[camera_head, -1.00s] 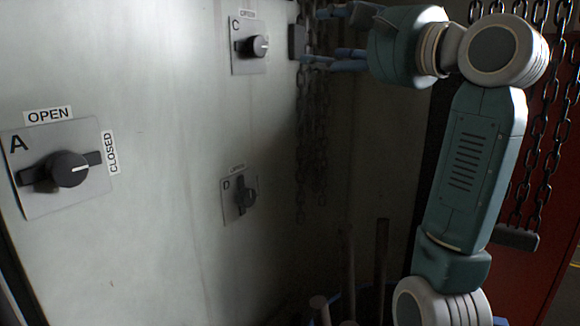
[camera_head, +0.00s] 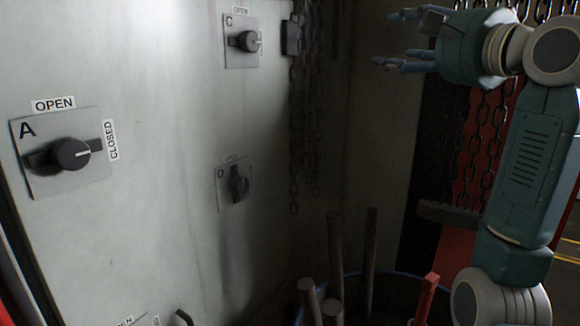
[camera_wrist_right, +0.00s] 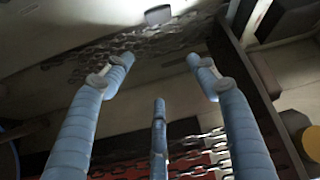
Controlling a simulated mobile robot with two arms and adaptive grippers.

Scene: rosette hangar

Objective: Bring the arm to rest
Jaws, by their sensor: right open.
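My right arm comes up along the right side of the head view. My right gripper (camera_head: 388,40) points left at the top, with its blue fingers spread and nothing between them. It is apart from the pale wall panel (camera_head: 150,220). The right wrist view also shows the open gripper (camera_wrist_right: 160,70), with its three fingers apart and chains beyond them. My left gripper is not in view.
Rotary switches A (camera_head: 72,153), C (camera_head: 247,41) and D (camera_head: 238,185) sit on the panel; A's white mark points toward CLOSED. Chains (camera_head: 305,120) hang beside the panel. A blue-rimmed bin (camera_head: 385,275) with several upright rods stands below the arm.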

